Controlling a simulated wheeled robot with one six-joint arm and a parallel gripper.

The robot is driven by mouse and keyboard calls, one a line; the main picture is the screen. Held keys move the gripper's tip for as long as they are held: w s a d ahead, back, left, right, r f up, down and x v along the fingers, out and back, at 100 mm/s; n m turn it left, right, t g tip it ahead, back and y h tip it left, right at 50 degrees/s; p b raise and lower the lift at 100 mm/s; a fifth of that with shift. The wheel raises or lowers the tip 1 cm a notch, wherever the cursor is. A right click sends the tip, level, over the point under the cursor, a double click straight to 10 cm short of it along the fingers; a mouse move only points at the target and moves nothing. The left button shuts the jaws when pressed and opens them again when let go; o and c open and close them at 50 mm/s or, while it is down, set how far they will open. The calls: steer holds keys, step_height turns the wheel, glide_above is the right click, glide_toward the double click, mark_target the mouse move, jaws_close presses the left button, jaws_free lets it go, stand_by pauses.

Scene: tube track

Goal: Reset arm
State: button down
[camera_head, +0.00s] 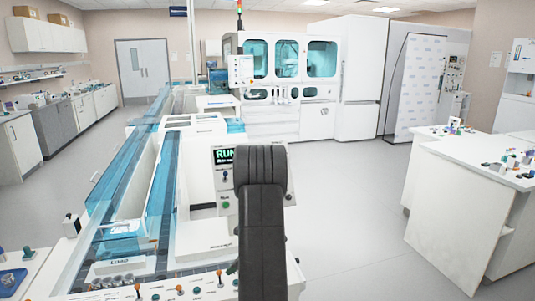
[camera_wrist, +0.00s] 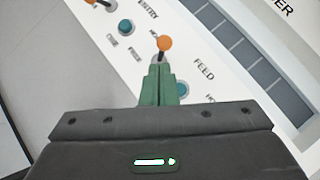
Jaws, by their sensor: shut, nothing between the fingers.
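In the wrist view my gripper (camera_wrist: 160,75) has its two green fingers together, with nothing held between them. Its tips are over a white control panel (camera_wrist: 192,50), right by an orange-knobbed lever (camera_wrist: 165,43); I cannot tell whether they touch it. In the head view my black arm (camera_head: 262,220) reaches forward over the right end of the same panel (camera_head: 185,285).
A tube track with blue clear covers (camera_head: 125,165) runs to the back left. A display reading RUN (camera_head: 224,156) stands just left of my arm. A white bench with small items (camera_head: 470,200) stands at the right. The floor between (camera_head: 345,210) is clear.

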steer(key=shift+s+f+b, duration=0.1)
steer(key=shift+f+b, duration=0.25)
steer(key=shift+b, duration=0.15)
steer(key=shift+s+d+f+t+b, duration=0.15)
steer(key=shift+t+b, duration=0.25)
steer(key=shift+b, duration=0.45)
steer(key=shift+f+y+b, duration=0.1)
steer(key=shift+y+b, duration=0.2)
steer(key=shift+b, duration=0.55)
steer(key=f+n+t+b, duration=0.1)
steer(key=b, duration=0.5)
steer(key=shift+s+t+y, duration=0.3)
steer(key=shift+s+y, duration=0.1)
steer(key=s+f+n+t+b, duration=0.1)
steer(key=s+f+t+b, duration=0.1)
steer(key=b, duration=0.8)
steer(key=shift+t+y, duration=0.3)
steer(key=shift+y, duration=0.1)
steer(key=s+d+r+p, duration=0.1)
steer(key=s+d, duration=0.1)
steer(key=d, duration=0.4)
steer(key=shift+s+r, duration=0.3)
steer(key=shift+s, duration=0.1)
